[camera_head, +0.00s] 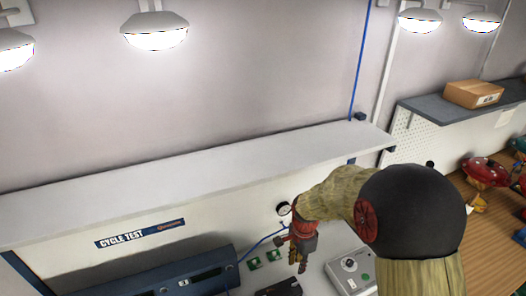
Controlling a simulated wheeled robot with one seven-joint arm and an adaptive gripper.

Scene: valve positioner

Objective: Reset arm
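My arm (415,212) reaches in from the lower right, with tan wood-grained links, a large black round joint and a red disc on it. My gripper (299,264), red and brown, points down at its end, in front of the bench's white back panel. The gripper is small and seen from the side, so whether its fingers are open or shut is unclear. No held object can be made out. A grey control box (350,268) with a round knob and a green button sits just right of the gripper.
A round gauge (284,209) and green fittings (254,263) are beside the gripper. A dark blue unit (165,279) stands lower left, below the "CYCLE TEST" sign (138,233). A white shelf (190,180) runs above. A cardboard box (472,94) and red parts (484,171) are at right.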

